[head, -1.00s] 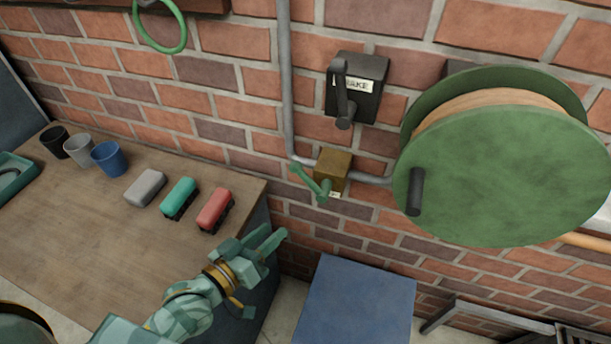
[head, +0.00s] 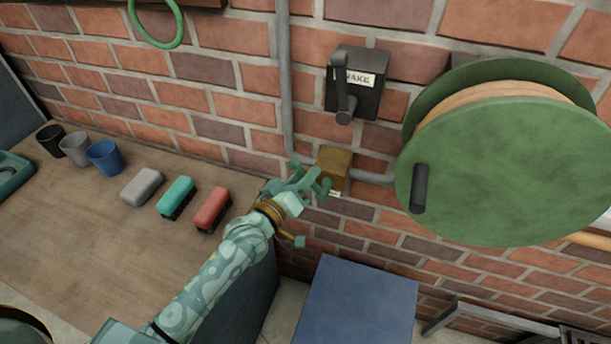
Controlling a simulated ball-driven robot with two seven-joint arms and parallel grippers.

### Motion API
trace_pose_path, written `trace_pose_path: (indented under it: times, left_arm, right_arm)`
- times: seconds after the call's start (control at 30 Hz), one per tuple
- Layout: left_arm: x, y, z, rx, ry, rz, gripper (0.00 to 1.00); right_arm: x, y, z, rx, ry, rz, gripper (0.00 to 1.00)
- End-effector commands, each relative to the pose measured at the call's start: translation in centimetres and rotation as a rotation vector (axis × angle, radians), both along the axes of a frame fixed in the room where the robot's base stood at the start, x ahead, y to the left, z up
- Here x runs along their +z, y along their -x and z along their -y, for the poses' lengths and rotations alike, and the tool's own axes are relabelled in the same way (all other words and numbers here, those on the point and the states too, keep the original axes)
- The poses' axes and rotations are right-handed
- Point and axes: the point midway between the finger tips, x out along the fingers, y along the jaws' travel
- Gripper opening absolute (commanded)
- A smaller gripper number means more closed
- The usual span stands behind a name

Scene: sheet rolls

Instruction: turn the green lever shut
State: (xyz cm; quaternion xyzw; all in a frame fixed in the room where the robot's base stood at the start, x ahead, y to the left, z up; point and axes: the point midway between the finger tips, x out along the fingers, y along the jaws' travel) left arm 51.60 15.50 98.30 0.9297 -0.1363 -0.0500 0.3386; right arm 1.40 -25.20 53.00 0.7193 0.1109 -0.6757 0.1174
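The green lever (head: 325,187) sits on the front of a brass-coloured valve box (head: 334,165) in a grey pipe on the brick wall. My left gripper (head: 305,180) is at the lever, and its fingers overlap the lever in the head view. The fingers and lever are of similar green, so I cannot tell whether the fingers are closed on it or only beside it. Much of the lever is hidden behind the fingers. My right gripper is not in view.
A large green reel (head: 510,175) is to the right, and a dark brake box (head: 368,98) with a handle is above the valve. A blue box top (head: 358,305) is below. A green ring (head: 157,42) hangs upper left.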

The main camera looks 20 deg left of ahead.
Motion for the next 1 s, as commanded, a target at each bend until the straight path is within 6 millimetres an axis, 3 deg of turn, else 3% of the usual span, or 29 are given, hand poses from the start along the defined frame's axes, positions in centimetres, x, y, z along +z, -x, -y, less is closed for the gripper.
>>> trace_pose_path:
  times: [0.37, 0.5, 1.0]
  left_arm:
    - [0.05, -0.77, 0.26, 0.0, 0.0, 0.0, 0.37]
    - [0.04, -0.76, 0.26, 0.0, 0.0, 0.0, 0.01]
    - [-0.49, -0.76, -0.16, -0.001, 0.083, -0.003, 0.0]
  right_arm:
    - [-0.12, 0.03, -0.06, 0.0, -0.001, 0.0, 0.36]
    - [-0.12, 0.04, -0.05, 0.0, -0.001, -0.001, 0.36]
    - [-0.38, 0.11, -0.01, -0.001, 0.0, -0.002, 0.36]
